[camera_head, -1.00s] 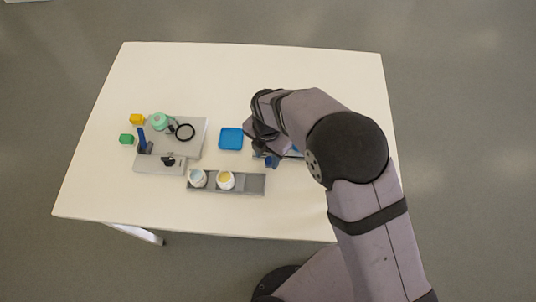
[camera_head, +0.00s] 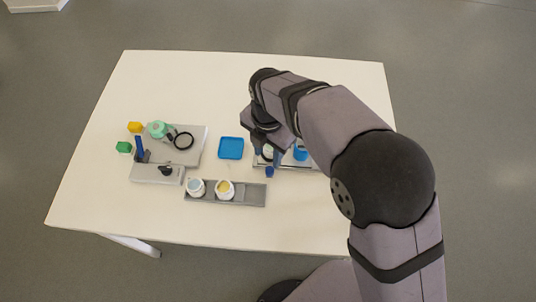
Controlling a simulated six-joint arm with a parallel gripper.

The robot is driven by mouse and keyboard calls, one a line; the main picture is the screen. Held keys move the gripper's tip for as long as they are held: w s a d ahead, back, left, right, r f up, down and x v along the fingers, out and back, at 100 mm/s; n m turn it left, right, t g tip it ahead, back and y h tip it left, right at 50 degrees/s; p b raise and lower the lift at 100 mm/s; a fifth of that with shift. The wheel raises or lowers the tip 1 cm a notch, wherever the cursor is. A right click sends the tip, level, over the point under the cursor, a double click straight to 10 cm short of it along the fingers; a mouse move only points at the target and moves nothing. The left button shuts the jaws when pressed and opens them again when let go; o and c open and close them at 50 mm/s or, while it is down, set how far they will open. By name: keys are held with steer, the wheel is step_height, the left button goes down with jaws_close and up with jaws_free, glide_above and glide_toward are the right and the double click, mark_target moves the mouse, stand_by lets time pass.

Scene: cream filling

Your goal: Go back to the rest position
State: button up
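My gripper (camera_head: 266,143) hangs from the bent arm over the right half of the table. It is small and dark here, partly covered by my own wrist, and its fingers cannot be made out. Below and behind it is a grey rack (camera_head: 292,166) holding a blue piece (camera_head: 301,153) and a pale piece, partly hidden by my arm. A small dark blue object (camera_head: 269,172) is at the rack's front left.
A blue square tray (camera_head: 230,148) lies left of my gripper. A grey tray (camera_head: 254,195) with two white jars (camera_head: 224,189) is in front. A grey station (camera_head: 197,150) with a mint-green item (camera_head: 157,129) and a black ring is at left, near yellow (camera_head: 135,127) and green (camera_head: 124,147) blocks. The back is clear.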

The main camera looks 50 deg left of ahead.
stand_by(0.4)
